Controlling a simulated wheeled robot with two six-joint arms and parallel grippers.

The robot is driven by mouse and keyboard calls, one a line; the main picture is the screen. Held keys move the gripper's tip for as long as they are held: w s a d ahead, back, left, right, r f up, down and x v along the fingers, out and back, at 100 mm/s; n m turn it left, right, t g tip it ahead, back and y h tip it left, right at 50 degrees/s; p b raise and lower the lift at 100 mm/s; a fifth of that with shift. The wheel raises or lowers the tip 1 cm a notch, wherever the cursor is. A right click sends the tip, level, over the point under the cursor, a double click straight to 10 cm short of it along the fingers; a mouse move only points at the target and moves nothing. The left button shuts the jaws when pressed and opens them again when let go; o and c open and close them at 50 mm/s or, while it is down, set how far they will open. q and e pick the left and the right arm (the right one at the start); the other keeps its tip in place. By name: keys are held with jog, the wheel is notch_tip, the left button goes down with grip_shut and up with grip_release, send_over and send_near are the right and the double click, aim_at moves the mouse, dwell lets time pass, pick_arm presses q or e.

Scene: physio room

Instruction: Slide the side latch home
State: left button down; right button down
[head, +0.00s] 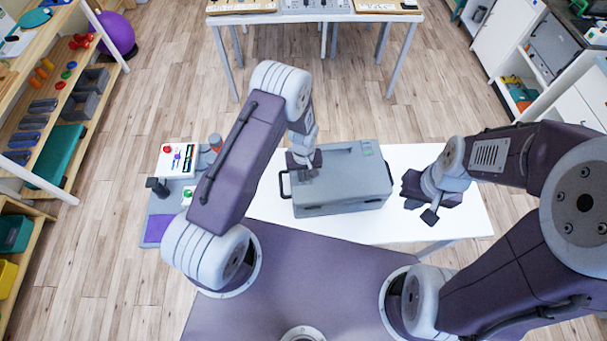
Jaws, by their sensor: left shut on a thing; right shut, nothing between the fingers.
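A grey case (345,190) with a closed lid sits on the white table. A dark handle (284,184) sticks out at its left end. My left gripper (305,172) is over the left part of the case's top and is shut on a small part there, which I take to be the side latch. The gripper hides that part, so I cannot see how far it is slid. My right gripper (424,205) is shut and empty, to the right of the case and apart from it.
The white table (455,215) has free room right of the case. At its left stands a grey unit (160,210) with a white-topped box (176,161) and small parts. Shelves (50,110) stand at far left, another table (315,17) at the back.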

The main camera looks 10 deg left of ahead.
pick_arm(q)
jog(key=shift+a, duration=0.1)
jog(key=shift+s+a, duration=0.35)
jog(key=shift+a, duration=0.55)
jog(key=shift+s+a, duration=0.15)
jog(key=shift+a, duration=0.15)
jog(key=c, duration=1.5)
grip_release()
jog(key=shift+r+b, duration=0.15)
jog(key=shift+b, duration=0.15)
